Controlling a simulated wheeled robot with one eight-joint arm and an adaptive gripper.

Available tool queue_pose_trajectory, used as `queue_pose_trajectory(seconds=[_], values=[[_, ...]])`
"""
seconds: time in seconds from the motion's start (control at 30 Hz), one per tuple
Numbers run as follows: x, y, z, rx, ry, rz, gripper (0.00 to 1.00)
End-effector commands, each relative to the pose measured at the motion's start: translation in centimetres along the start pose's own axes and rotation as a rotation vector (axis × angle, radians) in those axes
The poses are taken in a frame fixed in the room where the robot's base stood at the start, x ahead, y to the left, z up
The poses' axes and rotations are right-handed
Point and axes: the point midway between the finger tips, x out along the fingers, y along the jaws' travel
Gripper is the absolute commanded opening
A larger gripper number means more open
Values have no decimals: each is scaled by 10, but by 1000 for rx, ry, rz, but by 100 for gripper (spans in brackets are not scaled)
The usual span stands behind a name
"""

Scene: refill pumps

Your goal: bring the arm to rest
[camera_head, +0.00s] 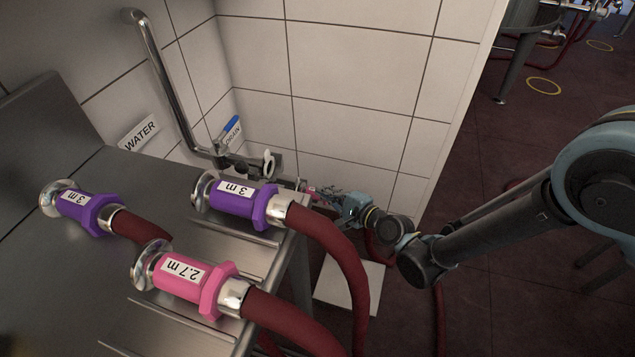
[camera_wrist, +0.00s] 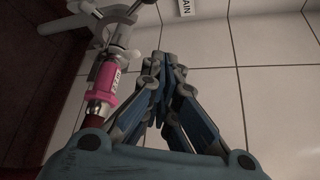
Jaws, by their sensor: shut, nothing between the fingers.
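My gripper (camera_wrist: 162,85) fills the middle of the wrist view, its fingers together with nothing between them. A pink hose coupling (camera_wrist: 103,82) with a white label sits to its left, joined to a metal fitting (camera_wrist: 108,35); the fingers appear apart from it. In the head view my arm reaches in from the right, and my gripper (camera_head: 325,198) is near the wall by the pipe's lower fitting. It is small there and partly hidden among the fittings.
A pipe (camera_head: 165,80) with a blue-handled valve (camera_head: 228,133) runs down the tiled wall. The dark floor (camera_head: 480,290) shows at right.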

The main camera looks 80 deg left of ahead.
Motion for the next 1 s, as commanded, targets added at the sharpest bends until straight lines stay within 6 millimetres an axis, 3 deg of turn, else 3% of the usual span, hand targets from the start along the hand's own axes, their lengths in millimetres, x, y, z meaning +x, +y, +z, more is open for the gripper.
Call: queue_pose_trajectory(seconds=[0.2, 0.57, 0.67, 0.77, 1.0], values=[[-15, 7, -3, 1, 0, 0, 0], [-18, 2, -8, -5, 6, 1, 0], [-26, -17, -26, -23, 29, 6, 0], [-42, -50, -57, -57, 71, 14, 0], [-107, -136, -144, -152, 190, 56, 0]])
